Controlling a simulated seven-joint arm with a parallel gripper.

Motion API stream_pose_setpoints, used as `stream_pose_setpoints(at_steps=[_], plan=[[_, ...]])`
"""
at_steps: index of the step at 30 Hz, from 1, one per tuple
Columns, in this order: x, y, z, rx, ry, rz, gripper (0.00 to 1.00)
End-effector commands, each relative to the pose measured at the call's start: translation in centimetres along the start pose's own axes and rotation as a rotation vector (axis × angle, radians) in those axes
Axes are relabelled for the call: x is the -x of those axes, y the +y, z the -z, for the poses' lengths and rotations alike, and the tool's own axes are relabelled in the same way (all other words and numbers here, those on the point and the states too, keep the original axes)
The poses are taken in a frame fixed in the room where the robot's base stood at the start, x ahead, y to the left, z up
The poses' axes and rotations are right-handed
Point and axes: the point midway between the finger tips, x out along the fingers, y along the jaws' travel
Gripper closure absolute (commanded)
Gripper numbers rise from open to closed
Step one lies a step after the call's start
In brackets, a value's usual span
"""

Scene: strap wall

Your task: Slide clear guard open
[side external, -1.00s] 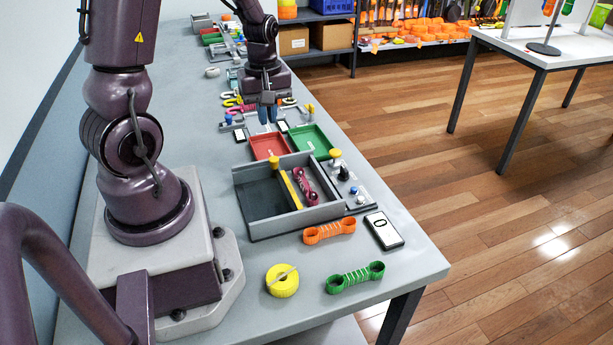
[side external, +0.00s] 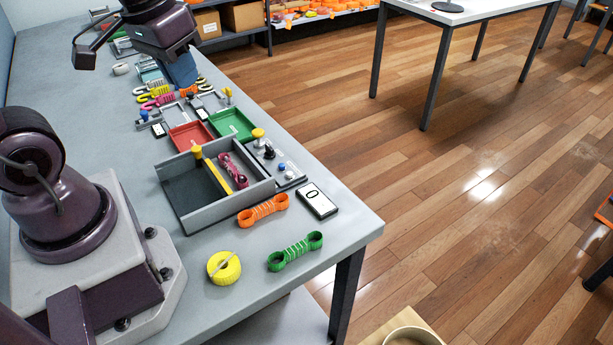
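A grey open-topped box (side external: 232,202) stands on the bench with a dark floor at its left. A yellow knob (side external: 197,152) stands at its back wall, and a yellow bar (side external: 219,177) runs across inside. A pink strap piece (side external: 233,172) lies in the right part of the box. The clear guard is too transparent to make out, so I cannot tell how far it is open. My gripper (side external: 184,75), with blue fingers, is above the bench behind the box, apart from it. Its fingers overlap in this view, and I see nothing held.
Red (side external: 188,136) and green (side external: 233,125) trays sit behind the box. A grey panel with knobs (side external: 277,167) adjoins its right side. An orange strap (side external: 263,209), green strap (side external: 295,251), yellow roll (side external: 223,267) and display (side external: 317,200) lie in front. The bench's right edge is close.

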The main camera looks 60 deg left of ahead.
Motion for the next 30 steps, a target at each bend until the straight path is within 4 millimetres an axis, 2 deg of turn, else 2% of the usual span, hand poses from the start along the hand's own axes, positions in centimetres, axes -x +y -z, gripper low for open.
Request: stream_pose_setpoints(at_steps=[1,3,9,14,15,20,26,30], plan=[[1.4,1.2,-0.6,-0.085,0.055,-0.01,0.92],[2.8,2.4,-1.3,-0.169,0.114,-0.021,0.92],[5.5,4.5,-2.4,-0.282,0.247,-0.056,0.89],[6.0,5.0,-2.5,-0.306,0.269,-0.069,0.52],[6.0,5.0,-2.5,-0.302,0.268,-0.068,0.5],[4.2,3.8,-1.9,-0.239,0.182,-0.036,0.5],[0.9,0.8,1.6,-0.071,-0.014,0.011,0.5],[-1.9,-2.1,4.0,0.084,-0.157,0.035,0.5]])
